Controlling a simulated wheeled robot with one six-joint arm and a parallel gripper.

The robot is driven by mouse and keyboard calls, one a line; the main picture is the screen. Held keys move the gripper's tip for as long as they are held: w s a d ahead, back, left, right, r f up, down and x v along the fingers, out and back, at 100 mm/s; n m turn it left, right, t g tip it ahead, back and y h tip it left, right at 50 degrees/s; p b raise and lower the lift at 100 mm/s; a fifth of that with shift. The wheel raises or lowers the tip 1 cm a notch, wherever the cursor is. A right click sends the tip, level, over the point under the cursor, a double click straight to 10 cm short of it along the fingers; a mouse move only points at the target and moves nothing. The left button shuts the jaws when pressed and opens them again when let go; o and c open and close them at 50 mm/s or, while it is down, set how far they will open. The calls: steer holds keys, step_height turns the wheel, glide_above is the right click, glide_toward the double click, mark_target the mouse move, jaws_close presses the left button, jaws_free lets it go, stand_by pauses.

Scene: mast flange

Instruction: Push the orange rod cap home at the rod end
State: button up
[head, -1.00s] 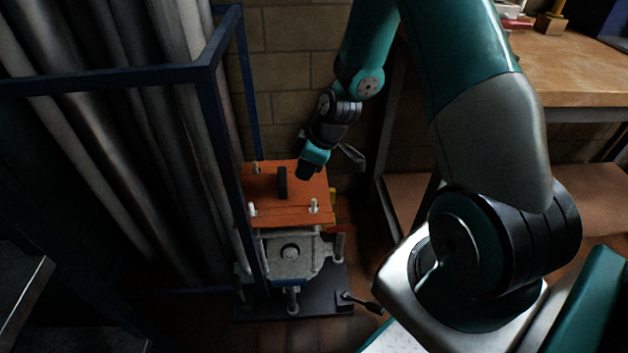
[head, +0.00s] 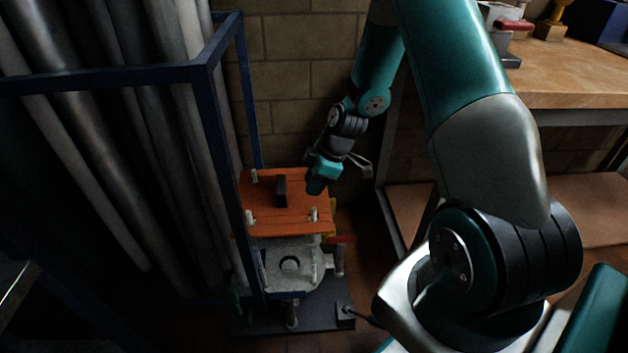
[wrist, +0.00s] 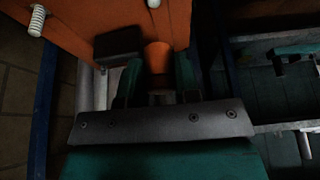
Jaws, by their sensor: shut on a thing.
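The orange rod cap (wrist: 158,55) shows in the wrist view as a small tapered orange piece between my two fingers. My gripper (wrist: 158,80) is shut on it. A dark, narrower part lies just below the cap, and the rod end cannot be made out. In the head view my gripper (head: 317,187) points down at the back right edge of the orange plate (head: 262,218), and the cap is hidden there. The plate also shows at the upper left of the wrist view (wrist: 75,18).
A black block (head: 281,190) stands on the plate, with white pins (head: 314,214) near its corners. Below is a grey flanged housing (head: 290,264) on a dark base. A blue frame (head: 207,110) with grey pipes stands left; a wooden bench (head: 570,75) is at right.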

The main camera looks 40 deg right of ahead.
steer(key=shift+f+b, duration=1.2)
steer(key=shift+f, duration=0.9)
steer(key=shift+f+b, duration=1.25)
steer(key=shift+f, duration=0.85)
steer(key=o, duration=1)
steer(key=shift+o, duration=0.2)
steer(key=shift+r, duration=0.1)
steer(key=p+v, duration=0.5)
steer(key=v, duration=1.2)
steer(key=shift+r, duration=0.1)
